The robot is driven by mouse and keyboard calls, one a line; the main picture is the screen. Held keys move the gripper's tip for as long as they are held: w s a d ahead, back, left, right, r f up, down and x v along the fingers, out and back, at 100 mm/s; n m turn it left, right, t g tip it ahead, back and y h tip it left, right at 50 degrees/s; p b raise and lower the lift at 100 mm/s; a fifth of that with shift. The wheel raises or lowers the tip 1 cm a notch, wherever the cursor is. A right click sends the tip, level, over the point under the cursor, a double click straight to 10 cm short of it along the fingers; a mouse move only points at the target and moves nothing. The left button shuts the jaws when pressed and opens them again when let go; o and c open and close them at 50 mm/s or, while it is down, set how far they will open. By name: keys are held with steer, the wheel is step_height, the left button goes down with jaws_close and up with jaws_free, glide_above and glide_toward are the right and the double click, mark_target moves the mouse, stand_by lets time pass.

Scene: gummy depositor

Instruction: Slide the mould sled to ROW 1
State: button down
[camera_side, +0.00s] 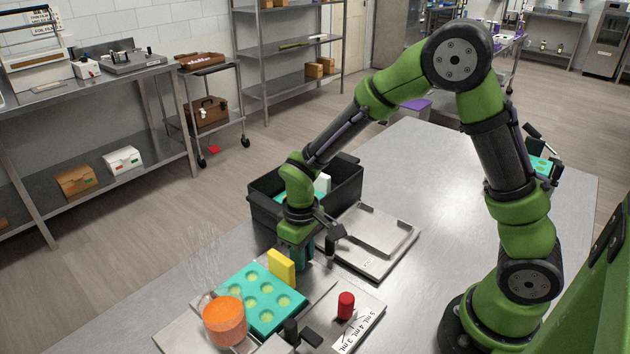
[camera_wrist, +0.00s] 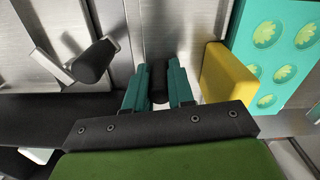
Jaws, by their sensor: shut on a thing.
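The teal mould (camera_side: 250,284), with several round cavities, lies on the metal depositor base at the lower left of the side view. It also shows at the right edge of the wrist view (camera_wrist: 280,45). A yellow block (camera_side: 281,266) stands at its edge nearest my gripper. My gripper (camera_wrist: 158,82) points down beside the yellow block, its teal fingers closed on a short black handle (camera_wrist: 159,86). In the side view my gripper (camera_side: 304,258) hides this handle. The sled under the mould is mostly hidden, and no row marks are readable.
An orange-filled hopper (camera_side: 225,322) stands over the mould's near corner. A red knob (camera_side: 345,305) and a volume label (camera_side: 358,330) are to its right. A black-handled lever (camera_wrist: 92,62) is left of my fingers. Behind stand a black bin (camera_side: 347,188) and metal tray (camera_side: 385,260).

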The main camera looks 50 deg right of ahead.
mark_target(278, 279)
steer(key=a, duration=0.7)
steer(key=shift+a, duration=0.15)
steer(key=c, duration=1)
jaws_free()
steer(key=shift+o, duration=0.2)
steer(key=shift+r, duration=0.15)
step_height(278, 279, up, 17)
